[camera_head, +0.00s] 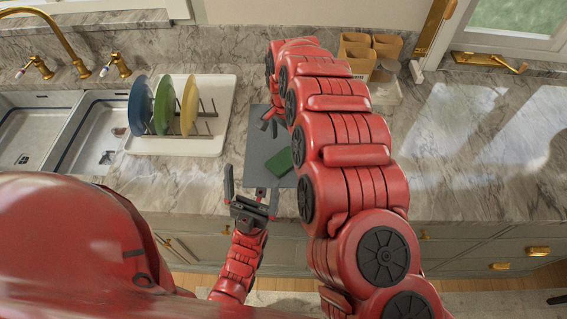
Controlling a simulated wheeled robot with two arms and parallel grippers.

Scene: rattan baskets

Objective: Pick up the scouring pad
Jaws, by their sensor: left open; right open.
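The scouring pad (279,163) is a small green block lying on a dark grey mat (258,150) on the counter. My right arm hides part of the mat on the right. My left gripper (250,182) is open and empty near the counter's front edge, just left of and nearer than the pad, and apart from it. My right gripper (270,124) is open, over the far part of the mat beyond the pad. It is small and partly hidden by its own arm.
A white dish rack (205,146) with a blue, a green and a yellow plate stands left of the mat. A double sink (85,140) with brass taps is further left. Wooden containers (357,52) and a jar stand at the back. The counter on the right (470,150) is clear.

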